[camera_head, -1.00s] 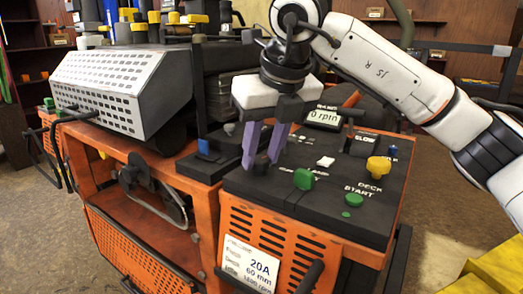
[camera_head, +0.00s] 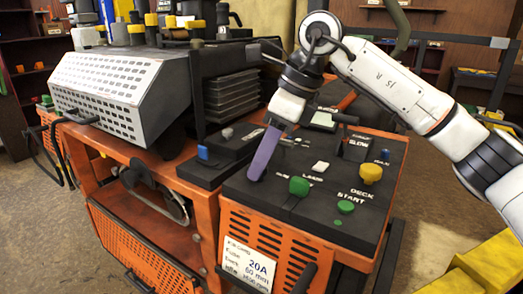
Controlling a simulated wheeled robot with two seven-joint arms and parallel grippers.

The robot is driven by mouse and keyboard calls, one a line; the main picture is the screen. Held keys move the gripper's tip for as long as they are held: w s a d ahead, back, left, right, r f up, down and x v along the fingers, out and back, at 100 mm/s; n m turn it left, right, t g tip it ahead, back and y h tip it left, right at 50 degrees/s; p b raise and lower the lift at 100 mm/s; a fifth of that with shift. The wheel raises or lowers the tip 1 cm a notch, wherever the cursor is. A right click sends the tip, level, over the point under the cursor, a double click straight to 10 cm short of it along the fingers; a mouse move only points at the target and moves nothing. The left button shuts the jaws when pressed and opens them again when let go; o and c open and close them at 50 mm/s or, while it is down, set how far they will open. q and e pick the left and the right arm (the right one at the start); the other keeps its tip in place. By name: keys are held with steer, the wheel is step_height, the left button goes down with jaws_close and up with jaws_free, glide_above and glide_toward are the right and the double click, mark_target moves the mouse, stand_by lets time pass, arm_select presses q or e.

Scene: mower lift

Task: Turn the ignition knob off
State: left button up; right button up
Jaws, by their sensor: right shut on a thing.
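The black control panel (camera_head: 300,212) tops the orange mower housing and carries several coloured controls. My right gripper (camera_head: 257,172) comes down over the panel's left part, turned so that one purple finger covers the other. Its fingertips are at the panel surface, shut on the dark ignition knob, which the near finger now hides. The knob's present angle cannot be seen. My left gripper is not in view.
A green knob (camera_head: 299,186), a white switch (camera_head: 321,167), a yellow knob (camera_head: 371,173) and a green button (camera_head: 346,207) stand to the right of the fingers. A blue switch (camera_head: 203,152) is to the left.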

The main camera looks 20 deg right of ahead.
steer(key=shift+n, duration=0.4)
steer(key=o, duration=1.1)
steer(key=shift+c, duration=0.2)
steer(key=shift+d+r, duration=0.1)
steer(key=shift+r, duration=0.05)
steer(key=v, duration=1)
steer(key=shift+w, duration=0.15)
